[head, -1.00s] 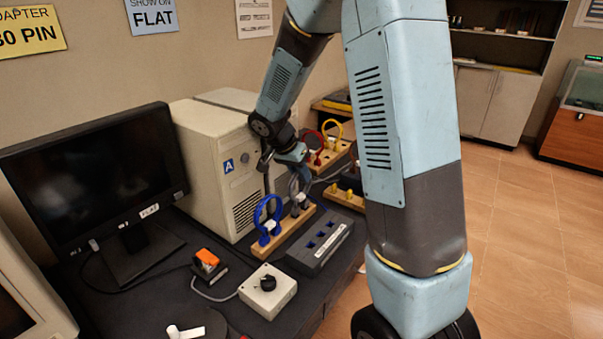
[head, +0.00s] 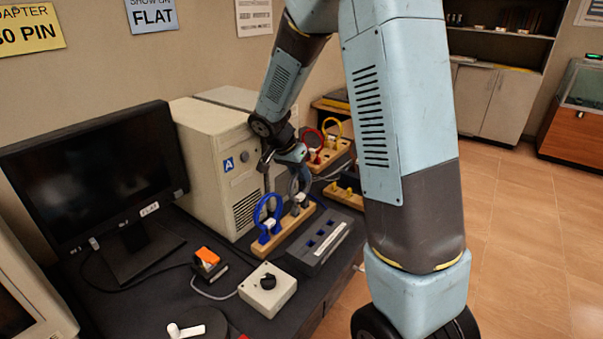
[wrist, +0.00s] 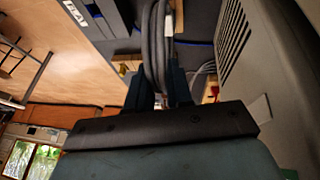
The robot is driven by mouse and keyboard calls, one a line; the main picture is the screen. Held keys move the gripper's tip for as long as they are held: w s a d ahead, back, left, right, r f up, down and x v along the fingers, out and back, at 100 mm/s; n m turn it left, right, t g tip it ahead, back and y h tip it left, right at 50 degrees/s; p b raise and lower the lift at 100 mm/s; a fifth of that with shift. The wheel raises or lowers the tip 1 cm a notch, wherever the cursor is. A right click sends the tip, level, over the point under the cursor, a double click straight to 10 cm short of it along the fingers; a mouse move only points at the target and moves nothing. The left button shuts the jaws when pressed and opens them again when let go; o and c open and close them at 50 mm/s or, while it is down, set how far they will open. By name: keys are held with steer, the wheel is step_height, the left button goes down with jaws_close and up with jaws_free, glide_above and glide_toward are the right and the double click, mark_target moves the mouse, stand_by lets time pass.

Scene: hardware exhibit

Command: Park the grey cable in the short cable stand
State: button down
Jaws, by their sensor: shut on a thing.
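The grey cable (wrist: 152,45) is a looped grey band held between the two fingers of my gripper (wrist: 160,92) in the wrist view. In the head view the grey cable (head: 306,181) shows as a small loop below my gripper (head: 298,172), over the far end of a wooden stand (head: 268,249). I cannot tell whether its ends sit in that stand or hang just above it. A blue cable (head: 259,211) stands upright at the near end of the same stand. Which stand is the short one is not clear from the frames.
A dark block with blue slots (head: 298,262) lies right of the wooden stand. A beige computer case (head: 205,150) rises close on the left. Behind are a wooden stand with red (head: 308,136) and yellow cables (head: 342,126). A white box with a black knob (head: 285,290) stands in front.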

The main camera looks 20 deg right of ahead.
steer(key=c, duration=0.9)
jaws_free()
steer(key=shift+c, duration=0.2)
steer(key=shift+o, duration=0.4)
steer(key=o, duration=0.6)
steer(key=shift+c, duration=0.2)
steer(key=shift+r, duration=0.1)
steer(key=v, duration=0.7)
steer(key=shift+s+a+r, duration=0.1)
steer(key=shift+a, duration=0.05)
